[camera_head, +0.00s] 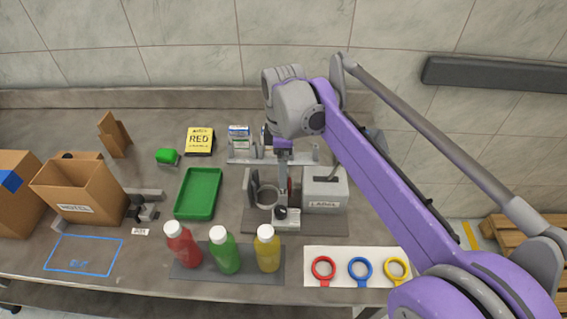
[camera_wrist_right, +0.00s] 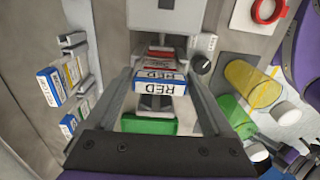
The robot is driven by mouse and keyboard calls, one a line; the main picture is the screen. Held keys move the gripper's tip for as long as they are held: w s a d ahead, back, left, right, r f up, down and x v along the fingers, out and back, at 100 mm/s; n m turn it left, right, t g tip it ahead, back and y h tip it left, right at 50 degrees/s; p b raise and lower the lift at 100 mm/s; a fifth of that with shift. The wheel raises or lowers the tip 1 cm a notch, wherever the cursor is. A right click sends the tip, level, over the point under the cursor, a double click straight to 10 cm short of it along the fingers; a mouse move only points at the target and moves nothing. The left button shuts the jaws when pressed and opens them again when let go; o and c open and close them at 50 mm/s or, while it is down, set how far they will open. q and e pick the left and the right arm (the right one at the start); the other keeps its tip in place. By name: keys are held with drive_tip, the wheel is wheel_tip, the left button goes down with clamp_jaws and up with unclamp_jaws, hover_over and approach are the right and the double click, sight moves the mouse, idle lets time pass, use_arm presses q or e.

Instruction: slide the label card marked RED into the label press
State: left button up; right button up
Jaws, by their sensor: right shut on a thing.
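The white label card marked RED (camera_wrist_right: 160,84), with a blue edge, sits between the fingers of my right gripper (camera_wrist_right: 158,80), which is shut on it. A second, partly hidden RED marking shows just behind it. The grey label press (camera_head: 325,190) stands to the right of the gripper in the head view; its grey body (camera_wrist_right: 171,15) shows beyond the card in the wrist view. The card is in front of the press; I cannot tell whether it touches the slot. In the head view my right gripper (camera_head: 283,165) hangs by the press and mostly hides the card. My left gripper is out of view.
A card rack (camera_head: 240,157) stands behind. A yellow sign reading RED (camera_head: 199,141) and a green tray (camera_head: 198,193) lie left. Red (camera_head: 182,244), green (camera_head: 223,250) and yellow (camera_head: 267,248) bottles stand in front. Coloured rings lie on a white mat (camera_head: 342,254).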

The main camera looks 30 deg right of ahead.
drive_tip(key=shift+f, duration=0.1)
drive_tip(key=shift+f+b, duration=0.35)
drive_tip(key=shift+f, duration=0.4)
drive_tip(key=o, duration=1.1)
drive_tip(key=shift+r, duration=0.15)
drive_tip(key=shift+c, duration=0.2)
drive_tip(key=shift+r+p, duration=1.4)
drive_tip(key=shift+r, duration=0.25)
wheel_tip(320, 180, up, 8)
drive_tip(key=p, duration=0.5)
drive_tip(key=shift+f, duration=0.15)
drive_tip(key=shift+w+f, duration=0.1)
